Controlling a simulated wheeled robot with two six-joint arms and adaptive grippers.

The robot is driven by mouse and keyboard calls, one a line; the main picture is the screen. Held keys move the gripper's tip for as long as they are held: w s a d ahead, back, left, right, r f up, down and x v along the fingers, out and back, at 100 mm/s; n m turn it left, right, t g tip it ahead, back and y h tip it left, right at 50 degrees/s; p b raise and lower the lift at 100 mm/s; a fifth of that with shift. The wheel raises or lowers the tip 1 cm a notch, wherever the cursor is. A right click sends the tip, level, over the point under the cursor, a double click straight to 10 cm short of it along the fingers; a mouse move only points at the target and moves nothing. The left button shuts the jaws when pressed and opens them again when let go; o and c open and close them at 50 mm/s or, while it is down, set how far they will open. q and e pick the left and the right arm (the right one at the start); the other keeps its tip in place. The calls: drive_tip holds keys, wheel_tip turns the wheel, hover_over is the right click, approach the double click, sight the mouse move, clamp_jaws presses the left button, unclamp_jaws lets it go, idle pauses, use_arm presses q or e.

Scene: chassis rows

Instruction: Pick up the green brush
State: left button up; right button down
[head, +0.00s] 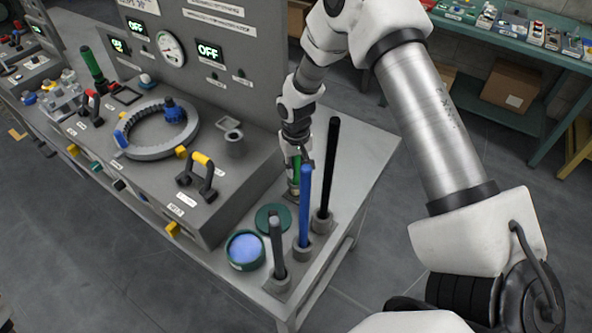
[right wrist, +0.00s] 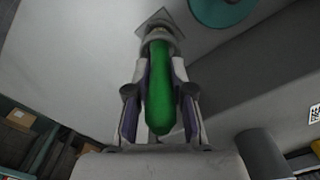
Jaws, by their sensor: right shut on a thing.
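The green brush (head: 296,168) stands in a holder on the side table, mostly hidden in the head view behind the blue-handled brush and my right gripper. In the right wrist view its green handle (right wrist: 159,90) lies between the two fingers, and its far end meets a grey round holder (right wrist: 158,32). My right gripper (head: 298,160) is shut on the green handle; it also shows in the right wrist view (right wrist: 160,100), with a finger on each side. My left gripper does not show.
A blue brush (head: 304,205), a black brush (head: 328,165) and a grey-topped one (head: 277,245) stand in holders close by. A round tin with blue content (head: 245,251) and a green lid (head: 272,217) lie beside them. The grey control console (head: 225,180) rises at left.

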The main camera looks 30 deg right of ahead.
wheel_tip(320, 180, up, 18)
drive_tip(key=b, duration=0.3)
drive_tip(key=shift+f+b, duration=0.15)
drive_tip(key=shift+b, duration=0.15)
drive_tip(key=shift+a+f, duration=0.1)
idle(1.7)
